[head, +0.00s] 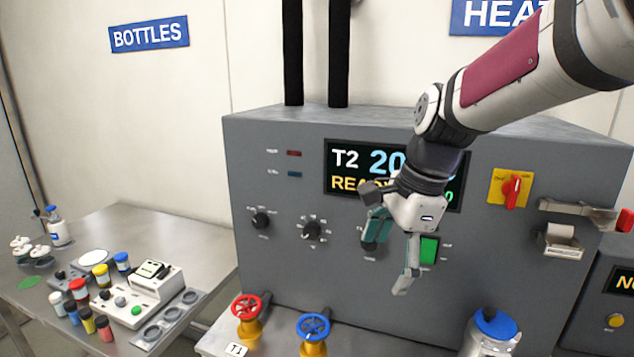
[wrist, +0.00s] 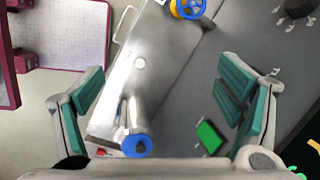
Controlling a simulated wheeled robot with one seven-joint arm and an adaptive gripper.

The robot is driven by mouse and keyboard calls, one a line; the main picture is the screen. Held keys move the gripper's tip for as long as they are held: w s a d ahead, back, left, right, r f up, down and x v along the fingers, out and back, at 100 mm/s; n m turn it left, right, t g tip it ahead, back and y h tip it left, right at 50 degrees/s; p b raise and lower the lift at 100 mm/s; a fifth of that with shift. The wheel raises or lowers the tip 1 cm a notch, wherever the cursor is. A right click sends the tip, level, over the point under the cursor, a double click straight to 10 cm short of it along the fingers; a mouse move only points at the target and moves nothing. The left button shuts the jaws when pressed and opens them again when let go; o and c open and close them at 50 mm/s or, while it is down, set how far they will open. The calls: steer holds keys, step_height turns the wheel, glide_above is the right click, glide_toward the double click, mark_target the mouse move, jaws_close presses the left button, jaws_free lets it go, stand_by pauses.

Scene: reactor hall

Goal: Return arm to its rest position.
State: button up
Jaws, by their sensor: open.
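My gripper (head: 390,255) hangs in front of the grey control cabinet (head: 285,165) in the head view, with its fingers pointing down and spread apart. It is open and nothing shows between its fingers. In the wrist view my gripper (wrist: 165,110) has its two green-padded fingers wide apart at left and right. My arm comes in from the upper right of the head view and partly hides the cabinet's display (head: 345,170) and a knob.
A red valve wheel (head: 247,306), a blue valve wheel (head: 314,326) and a blue-capped canister (head: 492,328) stand below my gripper. A lever handle (head: 580,210) juts out at the right. A steel table (head: 150,232) with bottles and a small device (head: 140,300) is at the left.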

steer(key=s+d+r+n+t+h, duration=0.1)
steer(key=s+d+n+t, duration=0.1)
steer(key=s+n, duration=0.6)
steer(key=s+d+n+t+h, duration=0.1)
steer(key=s+d+n, duration=0.4)
steer(key=s+n, duration=0.3)
steer(key=shift+s+d+r+t+b, duration=0.3)
steer(key=shift+s+r+t+b, duration=0.1)
steer(key=shift+s, duration=0.7)
